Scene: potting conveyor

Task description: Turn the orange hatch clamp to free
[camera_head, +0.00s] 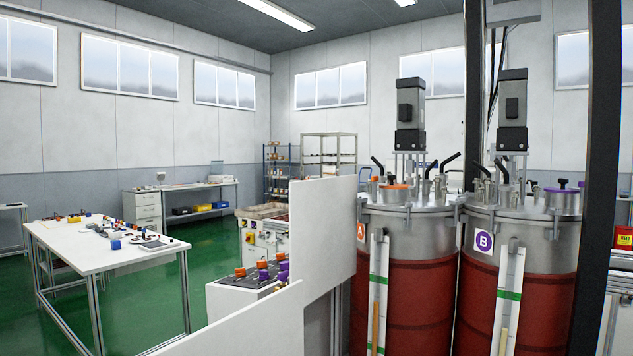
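Tank A (403,240) is a steel-topped vessel with a dark red lower body and an orange "A" label at its left edge. On its lid, orange parts (394,187) show around a raised hatch port; they are small, and I cannot tell which piece is the clamp or how it is turned. Black-handled levers stand beside them. Neither of my grippers is in view.
A dark post (597,180) rises in front at right. White panels (325,235) stand left of the tanks. A white worktable (90,245) is at left, with open green floor around it.

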